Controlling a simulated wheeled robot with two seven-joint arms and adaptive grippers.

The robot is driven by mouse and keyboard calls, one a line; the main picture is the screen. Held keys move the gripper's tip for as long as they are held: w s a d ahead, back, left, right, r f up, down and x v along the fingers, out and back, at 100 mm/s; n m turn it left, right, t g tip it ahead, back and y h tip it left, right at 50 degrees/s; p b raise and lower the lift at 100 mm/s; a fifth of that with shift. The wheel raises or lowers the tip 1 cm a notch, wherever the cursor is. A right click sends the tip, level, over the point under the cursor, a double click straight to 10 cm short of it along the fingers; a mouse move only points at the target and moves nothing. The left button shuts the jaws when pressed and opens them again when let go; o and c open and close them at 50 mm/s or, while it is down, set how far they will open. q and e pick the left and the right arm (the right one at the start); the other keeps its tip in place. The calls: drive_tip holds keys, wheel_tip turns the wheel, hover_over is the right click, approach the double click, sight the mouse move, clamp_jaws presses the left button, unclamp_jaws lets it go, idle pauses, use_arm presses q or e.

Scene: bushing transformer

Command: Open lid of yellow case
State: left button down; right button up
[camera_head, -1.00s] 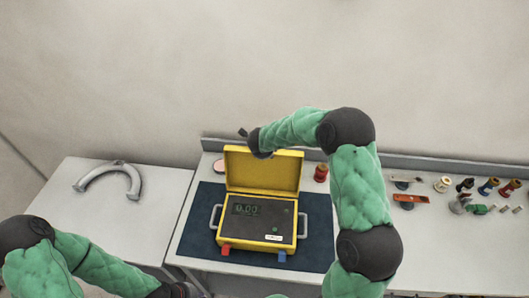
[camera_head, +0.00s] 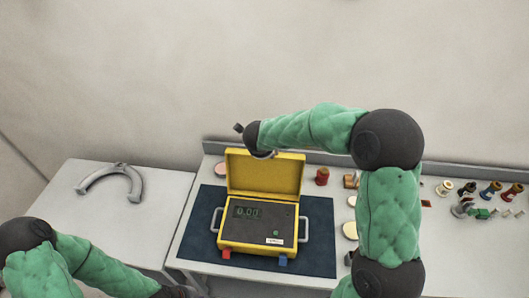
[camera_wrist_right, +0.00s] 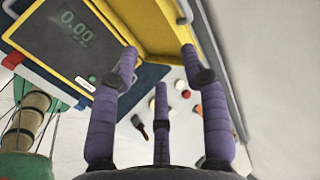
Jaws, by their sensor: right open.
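The yellow case (camera_head: 222,242) stands on a dark mat with its lid (camera_head: 265,173) raised and leaning back, roughly upright. Its dark panel (camera_head: 268,227) and lit display are exposed. In the right wrist view the panel (camera_wrist_right: 75,45) is at upper left and the yellow lid (camera_wrist_right: 150,25) at top centre. My right gripper (camera_head: 250,143) is at the lid's top left edge, largely hidden by its arm. In the wrist view its purple fingers (camera_wrist_right: 163,78) are spread with nothing between them; contact with the lid is unclear. My left gripper (camera_head: 182,292) is at the bottom edge, mostly cut off.
The dark mat (camera_head: 318,235) lies on a white table against a low back ledge. Several small spools and parts, including a red one (camera_head: 322,177), stand to the right. A grey curved handle-like piece (camera_head: 110,180) lies on the left table, otherwise clear.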

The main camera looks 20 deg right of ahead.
drive_tip(key=shift+s+r, duration=0.1)
drive_tip(key=shift+r, duration=0.15)
